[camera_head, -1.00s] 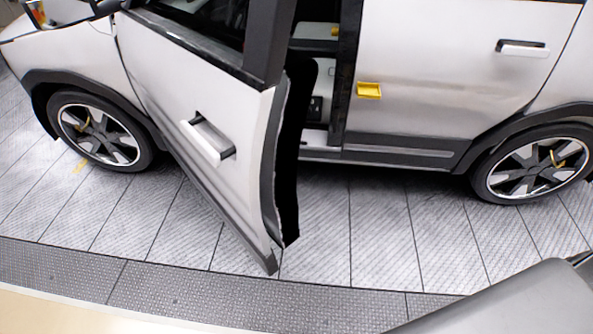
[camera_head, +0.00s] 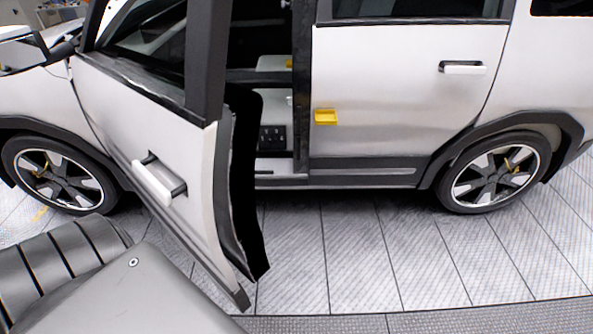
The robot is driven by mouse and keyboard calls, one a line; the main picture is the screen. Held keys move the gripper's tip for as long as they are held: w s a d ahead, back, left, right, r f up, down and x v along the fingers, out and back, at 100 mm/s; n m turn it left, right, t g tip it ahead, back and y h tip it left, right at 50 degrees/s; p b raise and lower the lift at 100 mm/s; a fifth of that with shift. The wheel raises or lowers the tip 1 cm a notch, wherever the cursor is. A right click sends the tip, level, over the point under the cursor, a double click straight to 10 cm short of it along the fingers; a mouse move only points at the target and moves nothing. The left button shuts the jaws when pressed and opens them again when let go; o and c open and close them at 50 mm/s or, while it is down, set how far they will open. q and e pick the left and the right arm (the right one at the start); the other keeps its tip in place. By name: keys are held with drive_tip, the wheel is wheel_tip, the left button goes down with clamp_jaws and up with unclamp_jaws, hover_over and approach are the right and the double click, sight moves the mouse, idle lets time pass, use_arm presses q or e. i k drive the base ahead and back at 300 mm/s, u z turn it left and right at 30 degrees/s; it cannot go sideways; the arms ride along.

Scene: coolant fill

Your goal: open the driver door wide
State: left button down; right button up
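The driver door (camera_head: 190,190) of the white car stands partly open, swung out toward me. Its outer handle (camera_head: 159,180) is white with a dark recess. The door's dark inner edge (camera_head: 240,200) faces right, and the doorway (camera_head: 272,110) behind it shows the dark cabin. A grey arm link of mine (camera_head: 140,290) covers the lower left, in front of the floor and close to the door's lower part; I cannot tell if it touches. Neither gripper is in view.
The rear door (camera_head: 400,90) is shut, with a yellow piece (camera_head: 326,117) near its front edge. The front wheel (camera_head: 62,172) and rear wheel (camera_head: 492,172) stand on a grey plank floor (camera_head: 380,250). The floor right of the driver door is clear.

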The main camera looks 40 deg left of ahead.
sight(203, 128)
drive_tip(key=z, duration=0.15)
drive_tip(key=i, duration=3)
drive_tip(key=u, duration=3.15)
